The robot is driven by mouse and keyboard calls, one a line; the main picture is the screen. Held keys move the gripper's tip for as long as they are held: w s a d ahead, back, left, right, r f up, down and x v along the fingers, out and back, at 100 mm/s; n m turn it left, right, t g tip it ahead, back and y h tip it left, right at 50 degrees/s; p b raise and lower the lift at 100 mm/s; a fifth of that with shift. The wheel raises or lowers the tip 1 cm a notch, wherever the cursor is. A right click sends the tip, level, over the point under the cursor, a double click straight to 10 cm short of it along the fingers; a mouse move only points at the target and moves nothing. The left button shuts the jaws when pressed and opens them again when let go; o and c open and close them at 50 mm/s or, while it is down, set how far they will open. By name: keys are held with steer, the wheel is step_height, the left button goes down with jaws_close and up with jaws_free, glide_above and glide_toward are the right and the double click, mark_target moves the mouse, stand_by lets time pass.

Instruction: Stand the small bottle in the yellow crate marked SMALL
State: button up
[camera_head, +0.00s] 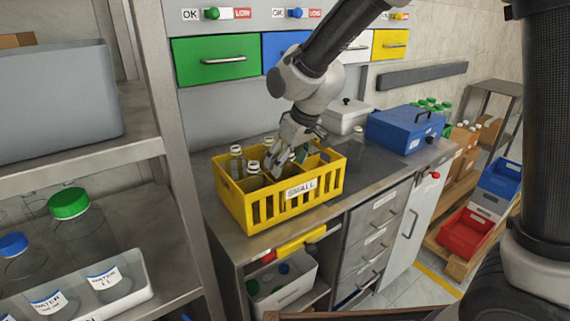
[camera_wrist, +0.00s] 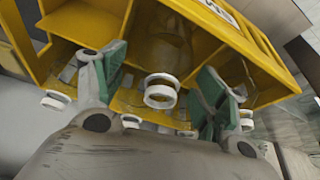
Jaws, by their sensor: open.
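The yellow crate (camera_head: 262,213) marked SMALL stands on the counter; its dividers and wall also show in the wrist view (camera_wrist: 205,28). My gripper (camera_head: 285,163) reaches down into it from above. In the wrist view my gripper (camera_wrist: 158,84) is open, with one green-padded finger on each side of a clear small bottle (camera_wrist: 161,90) with a white neck ring. This bottle is inside the crate, seen from above; whether its base rests on the floor is hidden. Several other clear bottles (camera_head: 237,161) stand in compartments at the left of the crate.
A blue box (camera_head: 393,133) and a white lidded box (camera_head: 346,117) sit behind and right of the crate. A grey shelf post (camera_head: 172,120) rises close at left. Coloured drawers (camera_head: 215,60) hang above the counter. Some counter right of the crate is bare.

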steer(key=v, duration=1)
steer(key=shift+r, duration=0.3)
steer(key=s+d+r+m, duration=0.2)
steer(key=d+r, duration=0.1)
steer(key=d, duration=0.8)
steer(key=s+d+f+m+h, duration=0.1)
steer(key=s+d+m+h, duration=0.2)
steer(key=s+d, duration=1.5)
steer(key=d+m, duration=0.3)
steer(key=shift+s+m+t, duration=0.3)
steer(key=shift+m+t, duration=0.1)
